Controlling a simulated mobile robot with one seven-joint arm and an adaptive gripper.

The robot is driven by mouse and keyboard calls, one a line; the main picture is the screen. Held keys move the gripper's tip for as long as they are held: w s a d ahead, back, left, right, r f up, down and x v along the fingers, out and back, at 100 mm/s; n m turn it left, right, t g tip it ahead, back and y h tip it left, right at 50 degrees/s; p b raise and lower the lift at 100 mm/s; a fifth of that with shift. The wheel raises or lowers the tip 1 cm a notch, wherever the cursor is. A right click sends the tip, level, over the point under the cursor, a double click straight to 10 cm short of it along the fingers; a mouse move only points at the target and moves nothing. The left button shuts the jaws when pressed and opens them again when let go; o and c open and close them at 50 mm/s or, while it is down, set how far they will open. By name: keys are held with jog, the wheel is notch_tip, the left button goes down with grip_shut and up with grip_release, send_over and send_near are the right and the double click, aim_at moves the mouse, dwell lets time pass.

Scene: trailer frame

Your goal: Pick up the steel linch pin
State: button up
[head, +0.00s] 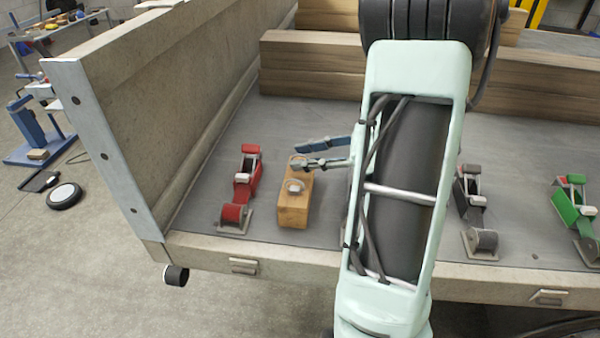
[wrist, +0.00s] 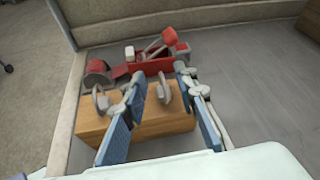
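A wooden block (head: 293,208) lies on the trailer bed and also shows in the wrist view (wrist: 88,125). Two grey metal pieces with rounded ring-like parts stand on it: one (wrist: 101,98) at its left end and one (wrist: 165,91) nearer its right end. They look like pins; I cannot tell for sure which is the steel linch pin. My gripper (wrist: 160,82) is open over the block. Its blue-padded fingers lie on either side of the right-hand piece, with no clear contact. In the head view the gripper (head: 322,153) is at the block's far end, and one metal piece (head: 295,186) shows nearer the front.
A red ratchet strap (head: 241,190) lies left of the block, close beyond it in the wrist view. A grey ratchet (head: 474,205) and a green one (head: 574,210) lie to the right. The trailer's side wall (head: 160,100) rises left; timber beams (head: 310,65) lie behind.

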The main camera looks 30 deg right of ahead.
jog(key=shift+w+a+f, duration=0.25)
jog(key=shift+w+a, duration=0.15)
jog(key=shift+a, duration=0.05)
grip_shut()
